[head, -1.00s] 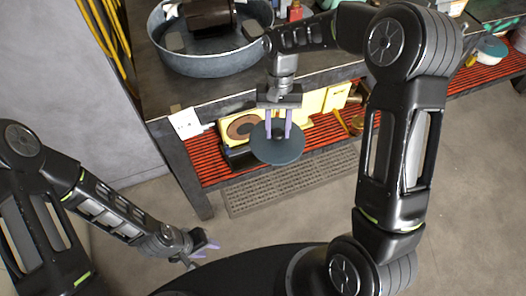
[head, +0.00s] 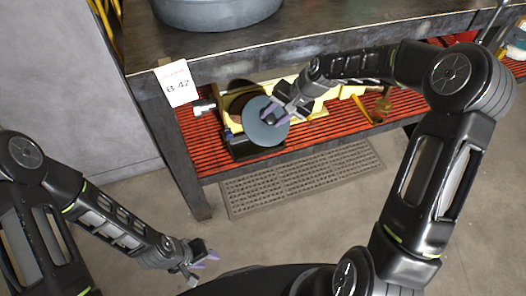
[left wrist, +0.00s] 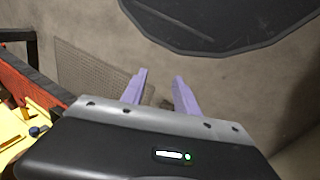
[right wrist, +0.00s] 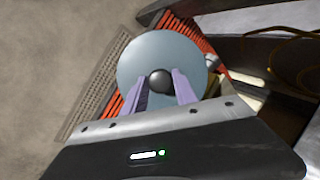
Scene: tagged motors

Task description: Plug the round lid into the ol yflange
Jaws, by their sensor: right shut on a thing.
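The round lid (head: 265,126) is a flat grey-blue disc. My right gripper (head: 277,113) is shut on its dark round knob (right wrist: 160,81), seen between the purple fingers in the right wrist view. The lid is held tilted, its disc in front of the lower shelf. Behind it on the shelf, a yellow motor housing (head: 213,99) with a dark round part (head: 240,88) is partly hidden by the lid and gripper. I cannot tell whether lid and motor touch, or make out the oily flange. My left gripper (head: 207,257) is open and empty, low at the left above the floor.
The workbench's dark top (head: 300,27) is above the slatted red shelf (head: 205,150), leaving limited height there. A tag reading B 42 (head: 177,84) hangs at the bench corner. A metal tub (head: 215,12) stands on top. A floor grate (head: 300,178) lies below.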

